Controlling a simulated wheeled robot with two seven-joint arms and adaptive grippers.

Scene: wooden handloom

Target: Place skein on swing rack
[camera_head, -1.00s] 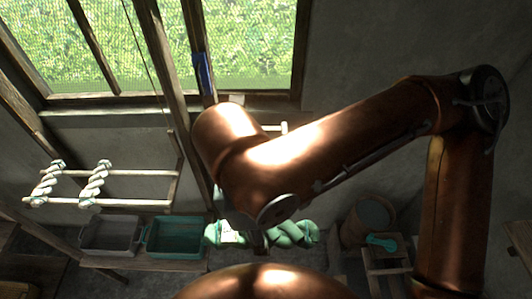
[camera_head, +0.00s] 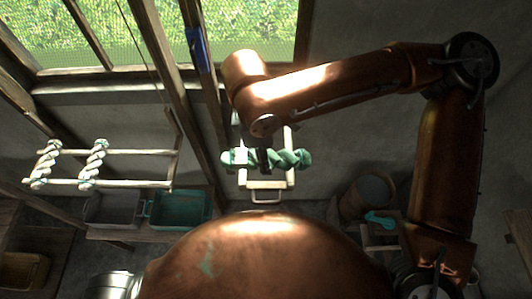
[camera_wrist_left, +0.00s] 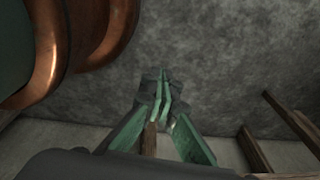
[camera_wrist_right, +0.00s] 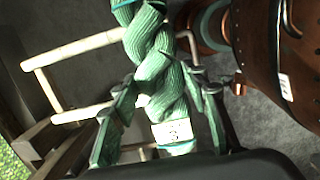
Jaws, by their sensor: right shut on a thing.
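My right gripper (camera_wrist_right: 163,100) is shut on a green twisted skein (camera_wrist_right: 155,62) with a white tag. In the head view the skein (camera_head: 288,159) is held roughly level, hanging under my right wrist. A pale wooden rack (camera_head: 290,140) with two bars and a handle shows around and behind the skein; its bars also show in the right wrist view (camera_wrist_right: 85,46). I cannot tell whether the skein touches it. Another pale rack (camera_head: 135,152) on the left carries two cream skeins. My left gripper (camera_wrist_left: 160,92) is empty, its fingertips together.
A grey tray (camera_head: 110,210) and a teal tray (camera_head: 180,209) sit on a low shelf below the left rack. A bucket (camera_head: 372,190) and a small stand with a teal item (camera_head: 381,219) are at right. Dark posts cross the window side.

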